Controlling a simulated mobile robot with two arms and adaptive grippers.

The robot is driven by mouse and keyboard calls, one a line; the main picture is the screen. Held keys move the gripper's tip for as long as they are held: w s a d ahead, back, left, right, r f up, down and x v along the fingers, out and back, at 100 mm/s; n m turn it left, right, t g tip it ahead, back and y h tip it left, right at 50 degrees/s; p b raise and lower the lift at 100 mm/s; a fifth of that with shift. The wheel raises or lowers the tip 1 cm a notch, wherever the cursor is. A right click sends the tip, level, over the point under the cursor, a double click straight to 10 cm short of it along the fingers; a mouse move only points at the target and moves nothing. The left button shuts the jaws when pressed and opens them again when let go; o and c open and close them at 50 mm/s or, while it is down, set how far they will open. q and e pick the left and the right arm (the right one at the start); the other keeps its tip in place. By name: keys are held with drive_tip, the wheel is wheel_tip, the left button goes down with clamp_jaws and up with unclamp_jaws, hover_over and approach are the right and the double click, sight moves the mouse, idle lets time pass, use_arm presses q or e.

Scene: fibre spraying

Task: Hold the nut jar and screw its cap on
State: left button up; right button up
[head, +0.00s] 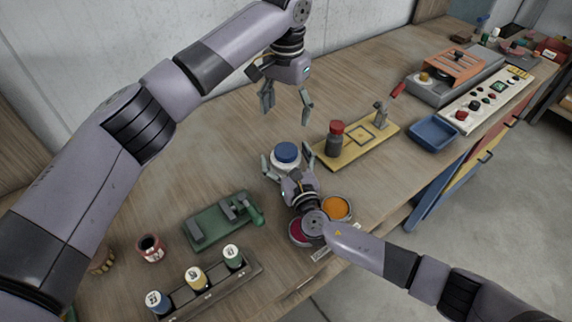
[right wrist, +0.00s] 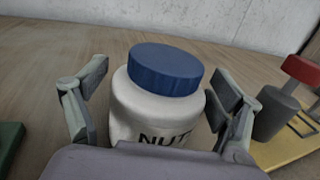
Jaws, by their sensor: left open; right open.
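The nut jar (right wrist: 155,108) is white with dark lettering and stands upright on the bench. Its blue cap (head: 286,152) sits on top of the jar and looks slightly tilted in the right wrist view (right wrist: 166,70). My right gripper (head: 287,160) is open, with one finger on each side of the jar and gaps showing between fingers and jar. Its palm hides the jar's lower part. My left gripper (head: 287,110) is open and empty, above the bench and behind the jar in the head view.
A green fixture (head: 215,225) and a rack of spools (head: 215,286) lie left. Orange (head: 336,207) and crimson (head: 298,232) bowls are near my right wrist. A blue tray (head: 433,132) is farther right.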

drive_tip(key=v, duration=1.2)
idle(0.5)
